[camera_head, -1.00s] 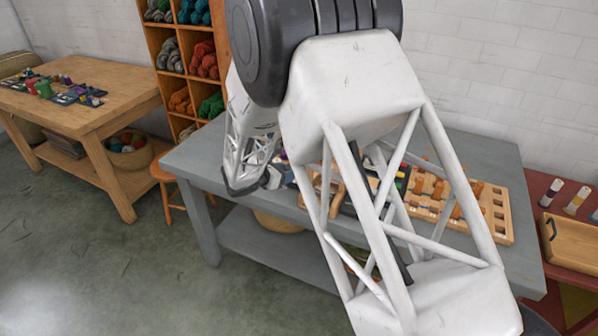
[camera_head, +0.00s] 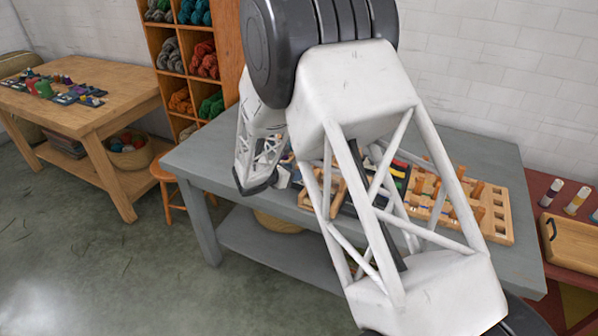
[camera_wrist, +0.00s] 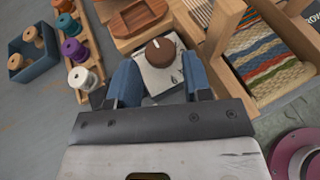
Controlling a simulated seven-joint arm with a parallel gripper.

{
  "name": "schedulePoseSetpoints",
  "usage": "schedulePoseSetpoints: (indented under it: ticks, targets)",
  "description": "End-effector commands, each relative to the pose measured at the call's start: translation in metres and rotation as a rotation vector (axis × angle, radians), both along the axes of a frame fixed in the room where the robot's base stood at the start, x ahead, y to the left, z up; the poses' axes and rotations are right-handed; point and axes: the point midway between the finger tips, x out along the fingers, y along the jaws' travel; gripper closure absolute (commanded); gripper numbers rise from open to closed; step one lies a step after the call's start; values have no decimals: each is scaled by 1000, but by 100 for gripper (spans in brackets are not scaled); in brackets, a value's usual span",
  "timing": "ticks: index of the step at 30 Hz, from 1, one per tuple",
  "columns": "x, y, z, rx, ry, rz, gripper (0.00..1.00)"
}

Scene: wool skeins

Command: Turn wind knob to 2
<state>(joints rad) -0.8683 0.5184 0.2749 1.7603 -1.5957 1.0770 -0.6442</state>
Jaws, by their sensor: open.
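The wind knob (camera_wrist: 160,51) is a round brown knob with a white mark, on a pale square plate (camera_wrist: 158,78) in the wrist view. My gripper (camera_wrist: 160,78) is open, with its blue fingers on either side of the plate's near part. The knob lies just beyond the fingertips, between their lines, and no contact shows. The number the knob points to is too small to read. In the head view my arm hides the knob, and the fingers cannot be made out.
Close to the knob are a wooden tray (camera_wrist: 138,17), a rack of coloured spools (camera_wrist: 81,50), a blue box (camera_wrist: 33,55) and a wooden loom frame with striped weaving (camera_wrist: 262,52). A pegged wooden board (camera_head: 490,218) lies right on the grey table (camera_head: 205,160).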

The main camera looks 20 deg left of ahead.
Motion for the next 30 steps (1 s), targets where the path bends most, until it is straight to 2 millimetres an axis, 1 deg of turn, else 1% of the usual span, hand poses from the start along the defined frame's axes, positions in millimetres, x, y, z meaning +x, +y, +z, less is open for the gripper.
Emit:
schedulePoseSetpoints:
  ticks: [3,9,14,21,23,27,28,30]
  targets:
    - [12,-5,-6,0,1,0,55]
    - [26,-11,-12,0,1,0,55]
    - [30,-12,-14,0,0,1,55]
    - [30,-12,-14,0,0,1,55]
    - [30,-12,-14,0,0,1,62]
    - [30,-12,-14,0,0,1,84]
    - [30,-12,-14,0,0,1,86]
    - [30,-12,-14,1,0,0,86]
